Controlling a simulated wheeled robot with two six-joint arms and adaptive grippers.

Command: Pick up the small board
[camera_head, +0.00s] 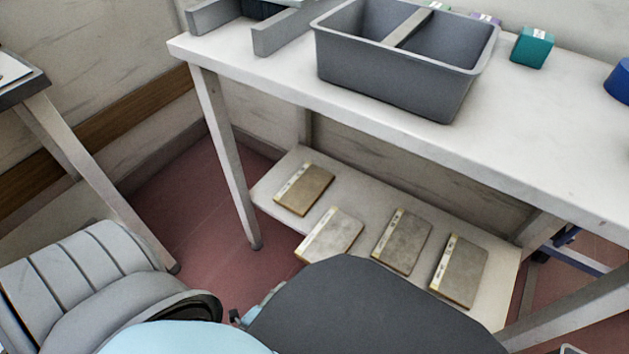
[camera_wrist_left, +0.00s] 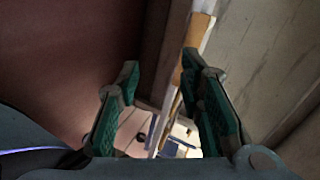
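Several flat, grey-brown boards with pale yellow edge strips lie apart on the low shelf (camera_head: 274,190) under the table. The back left board (camera_head: 305,189) looks smallest and brownest; the others are a front left board (camera_head: 335,234), a middle board (camera_head: 402,241) and a right board (camera_head: 460,271). In the left wrist view my left gripper (camera_wrist_left: 160,72) is open, its green-padded fingers apart with nothing held. A brown board (camera_wrist_left: 197,32) shows edge-on beyond the right finger; which one, I cannot tell. My right gripper is in neither view.
The white table (camera_head: 270,75) stands above the shelf, with a leg (camera_head: 226,155) at its left. On top are a grey two-part bin (camera_head: 390,75), a teal box (camera_head: 532,47) and a blue round object (camera_head: 620,82).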

